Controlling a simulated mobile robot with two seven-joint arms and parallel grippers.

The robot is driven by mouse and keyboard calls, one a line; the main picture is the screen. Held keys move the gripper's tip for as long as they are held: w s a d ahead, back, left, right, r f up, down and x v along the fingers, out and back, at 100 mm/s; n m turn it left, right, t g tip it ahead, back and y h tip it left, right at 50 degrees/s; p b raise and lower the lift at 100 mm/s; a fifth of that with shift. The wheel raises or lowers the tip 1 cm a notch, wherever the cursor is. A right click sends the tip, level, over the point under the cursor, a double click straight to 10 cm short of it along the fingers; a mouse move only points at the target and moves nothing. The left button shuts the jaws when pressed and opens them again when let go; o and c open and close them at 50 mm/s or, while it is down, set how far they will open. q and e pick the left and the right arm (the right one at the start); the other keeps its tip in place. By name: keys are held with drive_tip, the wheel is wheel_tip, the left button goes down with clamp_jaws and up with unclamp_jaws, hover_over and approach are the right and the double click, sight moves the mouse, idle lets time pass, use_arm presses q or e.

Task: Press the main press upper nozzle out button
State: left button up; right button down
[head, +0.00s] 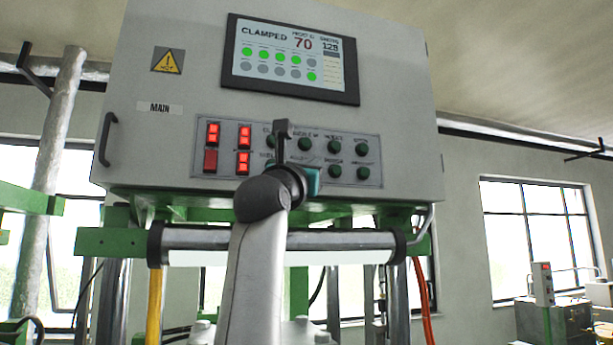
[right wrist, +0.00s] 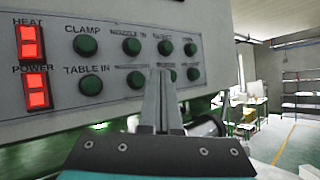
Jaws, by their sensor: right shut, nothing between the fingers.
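The main press control panel (head: 372,160) carries two rows of dark green round buttons, also seen in the right wrist view (right wrist: 60,65). The upper row includes a button (head: 305,144) right of my fingers, under a small label I cannot read for certain; a second upper button also shows in the right wrist view (right wrist: 131,46). My right gripper (head: 283,127) is shut and empty, in front of the panel's left-middle buttons. In the right wrist view its fingers (right wrist: 160,74) point up at the panel and partly cover the lower row. I cannot tell whether they touch. My left gripper is not in view.
Red lit switches (head: 212,134) sit left of the buttons. A screen (head: 290,58) above reads CLAMPED. A handle (head: 107,139) is on the cabinet's left. A horizontal roller-like bar (head: 340,241) crosses below the cabinet. Open room lies to the right.

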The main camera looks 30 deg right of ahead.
drive_tip(key=shift+s+a+b, duration=0.25)
drive_tip(key=shift+s+b, duration=0.4)
drive_tip(key=shift+s, duration=0.5)
drive_tip(key=shift+d+f, duration=0.1)
